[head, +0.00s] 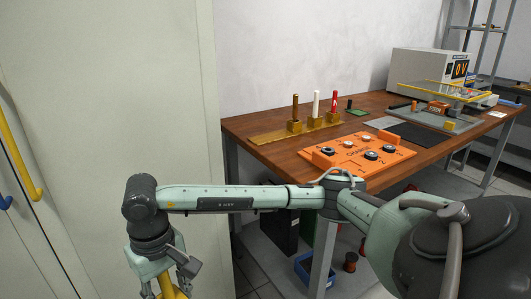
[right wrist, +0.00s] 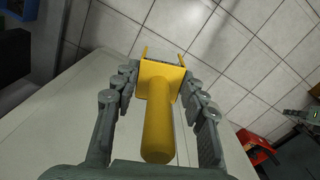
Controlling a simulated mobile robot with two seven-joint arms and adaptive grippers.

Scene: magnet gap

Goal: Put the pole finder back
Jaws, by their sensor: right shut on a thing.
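My right gripper (head: 172,270) hangs at the lower left of the head view, in front of the pale cabinet and left of the table. It is shut on a yellow tool (right wrist: 158,120), whose round handle and square block with two short prongs show in the right wrist view. Its yellow end (head: 168,287) is cut off by the lower edge of the head view. The tool may be the pole finder; no label shows. Brown (head: 295,106), white (head: 316,103) and red (head: 335,101) rods stand upright in brass-coloured blocks on the table. My left gripper is not in view.
The wooden table (head: 250,127) carries an orange board (head: 335,152) with black and white round pieces, a dark mat (head: 417,134) and a grey meter box (head: 420,68). A blue bin (head: 303,268) stands below. The pale cabinet (head: 110,90) borders the table's left.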

